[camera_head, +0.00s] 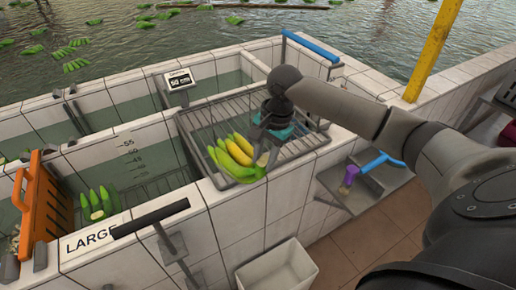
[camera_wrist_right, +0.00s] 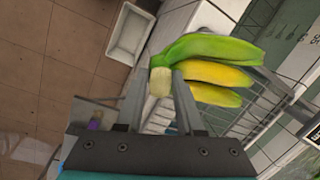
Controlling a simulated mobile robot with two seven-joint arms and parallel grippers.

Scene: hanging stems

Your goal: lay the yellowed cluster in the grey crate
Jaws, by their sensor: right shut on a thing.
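In the wrist view the two fingers (camera_wrist_right: 160,90) pinch the pale stem end, and the bananas (camera_wrist_right: 212,72) point right. A pale grey open crate (camera_head: 277,274) stands low in front of the tiled wall and looks empty; it also shows in the wrist view (camera_wrist_right: 130,33). The cluster is apart from it. My left gripper is not in view.
The wire rack (camera_head: 205,112) spans the tiled basin behind the cluster. A small shelf (camera_head: 350,190) holds a blue-handled tool (camera_head: 378,161). An orange slotted panel (camera_head: 38,205) and green bananas (camera_head: 98,203) are at left.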

